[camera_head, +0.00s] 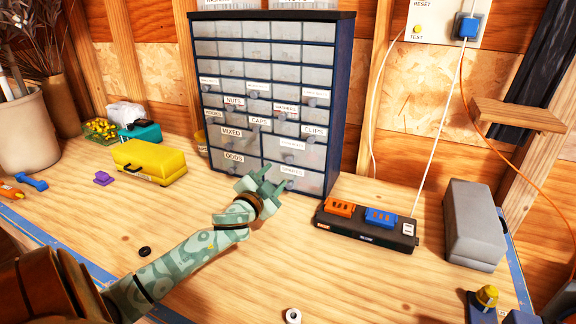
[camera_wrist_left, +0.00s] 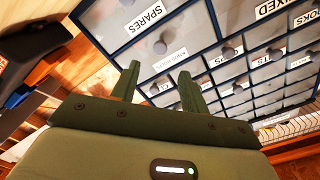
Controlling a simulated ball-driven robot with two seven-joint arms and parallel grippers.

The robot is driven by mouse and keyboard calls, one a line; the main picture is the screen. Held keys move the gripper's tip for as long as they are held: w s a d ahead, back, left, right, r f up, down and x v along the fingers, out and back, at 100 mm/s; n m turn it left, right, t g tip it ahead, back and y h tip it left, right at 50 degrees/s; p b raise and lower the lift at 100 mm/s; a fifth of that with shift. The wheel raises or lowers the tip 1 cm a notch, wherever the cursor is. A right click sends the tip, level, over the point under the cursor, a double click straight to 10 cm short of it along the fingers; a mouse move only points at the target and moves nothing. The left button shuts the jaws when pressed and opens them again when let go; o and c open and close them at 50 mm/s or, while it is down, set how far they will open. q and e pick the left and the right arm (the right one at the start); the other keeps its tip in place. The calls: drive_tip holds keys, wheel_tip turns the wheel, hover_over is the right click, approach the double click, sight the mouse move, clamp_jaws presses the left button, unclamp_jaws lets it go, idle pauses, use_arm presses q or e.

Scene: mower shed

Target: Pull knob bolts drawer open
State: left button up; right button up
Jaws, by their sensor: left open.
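The knob bolts drawer (camera_head: 304,158) is in the lower right part of the blue drawer cabinet, directly above the spares drawer (camera_head: 306,183). It looks shut, flush with its neighbours. In the left wrist view, its small label (camera_wrist_left: 172,58) and grey round knob (camera_wrist_left: 160,47) show beyond the fingertips. My left gripper (camera_head: 277,176) is open and empty in front of the lower drawers. In the wrist view the knob lies roughly in line with the gap between its fingers (camera_wrist_left: 160,72), with no visible contact. My right gripper is not in view.
A black power strip (camera_head: 365,232) with orange and blue blocks lies right of the cabinet, beside a grey box (camera_head: 472,226). A yellow case (camera_head: 150,161) stands left. A black ring (camera_head: 144,251) and a pale nut (camera_head: 292,315) lie on the bench. The front middle is mostly clear.

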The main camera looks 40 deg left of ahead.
sight(288, 161)
use_arm(q)
drive_tip(key=b+x, duration=0.1)
drive_tip(key=x, duration=0.7)
drive_tip(key=shift+w+f+b, duration=0.15)
drive_tip(key=shift+w+b, duration=0.15)
drive_tip(key=shift+w+a, duration=0.15)
drive_tip(key=shift+w, duration=0.25)
drive_tip(key=shift+c, duration=0.4)
clamp_jaws()
drive_tip(key=shift+s, duration=0.1)
